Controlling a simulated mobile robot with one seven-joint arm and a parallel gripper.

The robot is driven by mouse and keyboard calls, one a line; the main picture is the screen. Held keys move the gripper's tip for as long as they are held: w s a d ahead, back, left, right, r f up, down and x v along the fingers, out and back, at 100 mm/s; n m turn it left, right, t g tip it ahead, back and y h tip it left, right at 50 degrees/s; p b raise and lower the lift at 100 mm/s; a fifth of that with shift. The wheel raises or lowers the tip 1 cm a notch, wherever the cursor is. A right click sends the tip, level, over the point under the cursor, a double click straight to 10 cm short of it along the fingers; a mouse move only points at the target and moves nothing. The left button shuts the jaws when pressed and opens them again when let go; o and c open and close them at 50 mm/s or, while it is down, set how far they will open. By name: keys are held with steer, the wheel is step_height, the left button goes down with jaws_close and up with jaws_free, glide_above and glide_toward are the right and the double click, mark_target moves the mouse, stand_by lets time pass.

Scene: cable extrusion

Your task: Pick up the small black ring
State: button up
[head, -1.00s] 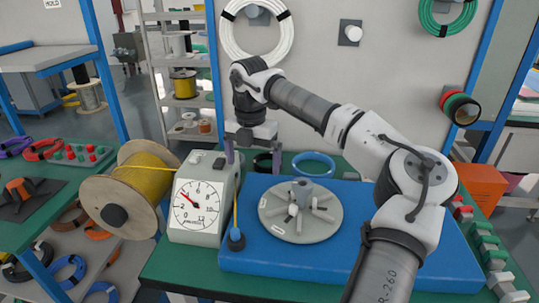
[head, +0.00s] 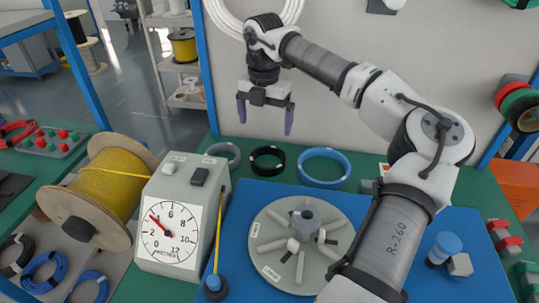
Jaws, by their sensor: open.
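The small black ring (head: 267,160) lies flat on the green table top at the back, between a small grey ring (head: 223,154) on its left and a larger blue ring (head: 323,167) on its right. My gripper (head: 265,118) is open and empty, fingers pointing down. In the picture it appears just above the black ring, apart from it. The whole ring is visible; the exact height of the fingertips over it is hard to tell.
A grey dial meter (head: 172,220) stands front left of the ring, beside a spool of yellow cable (head: 112,187). A grey round turntable (head: 268,262) sits on the blue board (head: 240,198) in front. A grey panel (head: 340,80) rises behind the table.

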steer(key=shift+w+d+f+p, duration=0.1)
steer(key=shift+f+p, duration=0.35)
steer(key=shift+f, duration=2.65)
steer(key=shift+d+f+p, duration=0.1)
steer(key=shift+f+p, duration=0.3)
steer(key=shift+f, duration=2.65)
steer(key=shift+c, duration=0.3)
steer(key=c, duration=0.6)
steer(key=shift+r, duration=0.1)
steer(key=shift+c, duration=0.2)
